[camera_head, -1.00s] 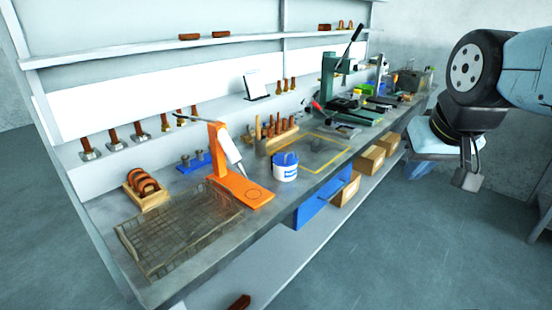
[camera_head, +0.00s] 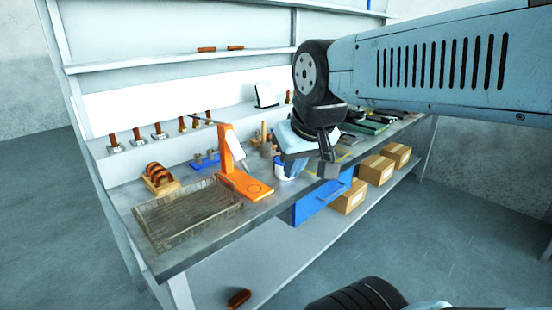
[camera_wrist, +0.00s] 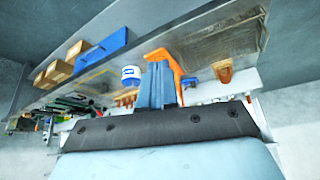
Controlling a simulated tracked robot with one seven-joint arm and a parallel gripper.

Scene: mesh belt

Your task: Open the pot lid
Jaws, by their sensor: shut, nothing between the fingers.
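The pot is a small white tub with a blue lid and a blue label (camera_head: 284,172), standing on the workbench. In the head view my arm partly covers it, and its lid is mostly hidden there. It also shows in the wrist view as a white pot (camera_wrist: 131,76), where the blue lid looks to be on it. My gripper (camera_head: 328,170) hangs in front of the bench, to the right of the pot in the head view, apart from it as far as I can tell. It is shut and empty. Its shut fingers show in the wrist view (camera_wrist: 158,85).
An orange press stand (camera_head: 246,186) is left of the pot. A wire mesh basket (camera_head: 188,212) lies at the bench's left end. A blue drawer (camera_head: 318,202) and cardboard boxes (camera_head: 376,169) are below. Green equipment on the right is partly hidden by my arm.

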